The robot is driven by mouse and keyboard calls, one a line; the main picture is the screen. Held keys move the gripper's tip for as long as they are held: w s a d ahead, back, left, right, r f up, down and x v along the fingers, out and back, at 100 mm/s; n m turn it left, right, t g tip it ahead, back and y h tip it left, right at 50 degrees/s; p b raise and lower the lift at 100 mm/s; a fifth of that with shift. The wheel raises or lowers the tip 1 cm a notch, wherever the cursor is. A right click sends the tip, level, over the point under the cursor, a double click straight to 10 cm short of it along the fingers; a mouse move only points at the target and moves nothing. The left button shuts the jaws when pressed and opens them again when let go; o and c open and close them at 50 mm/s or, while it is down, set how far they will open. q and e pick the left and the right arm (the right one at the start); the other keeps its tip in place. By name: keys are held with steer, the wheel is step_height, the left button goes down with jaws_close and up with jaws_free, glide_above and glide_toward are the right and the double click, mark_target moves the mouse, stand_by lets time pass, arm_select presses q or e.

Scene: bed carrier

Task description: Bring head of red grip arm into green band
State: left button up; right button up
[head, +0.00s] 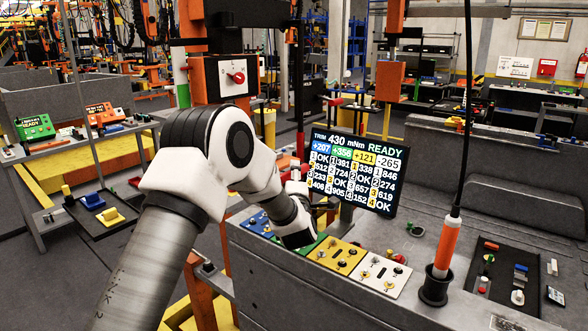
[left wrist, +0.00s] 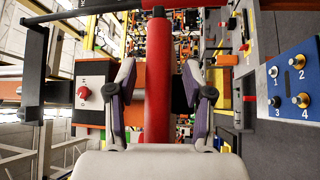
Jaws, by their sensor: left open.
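The red grip (left wrist: 158,85) is a thick red cylinder running up the middle of the left wrist view, with a dark piece at its far end. My left gripper (left wrist: 160,78) is open, with one finger on each side of the red grip; I cannot tell whether they touch it. In the head view my left arm reaches in over the console, and its wrist hides most of the gripper and the grip. A white-and-green upright post (head: 183,95) stands beside the orange switch box; I cannot tell whether its green part is the band meant. My right gripper is not in view.
An orange box with a red knob (head: 236,76) stands behind my arm. The console carries a trim screen (head: 358,170), a yellow panel (head: 336,255) and a white panel (head: 378,275). A blue numbered panel (left wrist: 289,77) is at right.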

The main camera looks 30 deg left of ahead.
arm_select(q)
steer(key=shift+a+r, duration=0.15)
steer(key=shift+a, duration=0.2)
steer(key=shift+s+a, duration=0.3)
steer(key=shift+s, duration=0.05)
steer(key=shift+w+d, duration=0.2)
steer(key=shift+w, duration=0.05)
jaws_close()
step_height(320, 180, down, 9)
steer(key=b, duration=0.9)
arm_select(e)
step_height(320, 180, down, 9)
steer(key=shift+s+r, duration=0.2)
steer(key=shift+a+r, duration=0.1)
arm_select(q)
jaws_free()
